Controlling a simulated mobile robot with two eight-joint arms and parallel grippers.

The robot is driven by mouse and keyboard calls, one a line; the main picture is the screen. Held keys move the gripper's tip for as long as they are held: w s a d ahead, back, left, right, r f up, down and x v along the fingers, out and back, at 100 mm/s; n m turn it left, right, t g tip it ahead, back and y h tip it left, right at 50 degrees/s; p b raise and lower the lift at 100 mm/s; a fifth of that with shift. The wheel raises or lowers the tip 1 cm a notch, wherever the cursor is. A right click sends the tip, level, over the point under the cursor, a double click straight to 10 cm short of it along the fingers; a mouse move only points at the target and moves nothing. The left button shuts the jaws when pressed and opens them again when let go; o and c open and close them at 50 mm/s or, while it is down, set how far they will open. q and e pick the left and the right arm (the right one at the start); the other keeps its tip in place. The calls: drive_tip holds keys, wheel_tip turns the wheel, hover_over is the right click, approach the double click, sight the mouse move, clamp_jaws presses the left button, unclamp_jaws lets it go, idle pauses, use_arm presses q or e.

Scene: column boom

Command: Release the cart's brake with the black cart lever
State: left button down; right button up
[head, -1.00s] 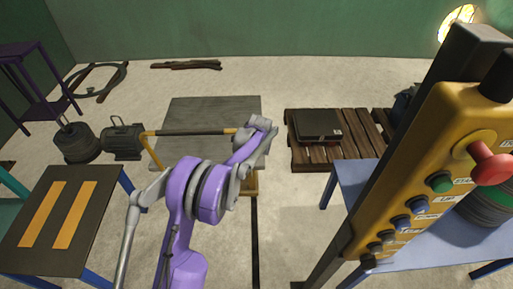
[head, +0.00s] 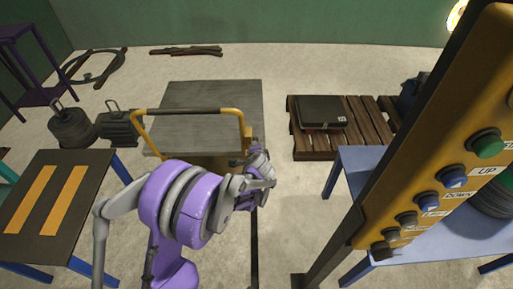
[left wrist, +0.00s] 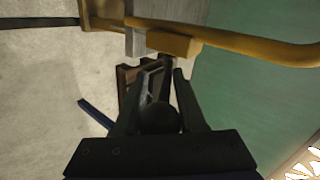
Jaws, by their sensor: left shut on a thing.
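The cart (head: 215,95) is a grey flat deck with a yellow handle frame (head: 243,125) at its near end. My left gripper (head: 262,165) is at the right foot of this frame. In the left wrist view my left gripper (left wrist: 165,88) is shut on the black cart lever, whose dark round knob (left wrist: 160,118) shows between the fingers. The lever's stem runs up to a yellow block (left wrist: 173,43) beside the yellow tube. In the head view my arm and gripper hide the lever. My right gripper is not in view.
A yellow control box (head: 450,165) with coloured buttons on a dark post fills the right. A blue table (head: 360,165) stands behind it. A pallet (head: 372,125) bears a black case (head: 322,112). A dark table (head: 45,205) with orange strips stands at left. Floor between is clear.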

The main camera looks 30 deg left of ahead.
use_arm(q)
drive_tip(key=shift+s+d+f, duration=0.1)
drive_tip(key=shift+s+f, duration=0.15)
drive_tip(key=shift+f, duration=0.1)
idle(0.7)
idle(1.0)
drive_tip(key=c, duration=0.8)
unclamp_jaws()
drive_tip(key=shift+c, duration=0.2)
drive_tip(key=shift+o, duration=1.2)
drive_tip(key=shift+w+f, duration=0.1)
drive_tip(key=shift+w, duration=0.05)
drive_tip(key=s+f+p+v, duration=0.1)
drive_tip(key=f+p+v, duration=0.1)
drive_tip(key=v, duration=1)
drive_tip(key=shift+s+d+p, duration=0.25)
drive_tip(key=shift+d+p, duration=0.05)
drive_tip(key=shift+d, duration=0.1)
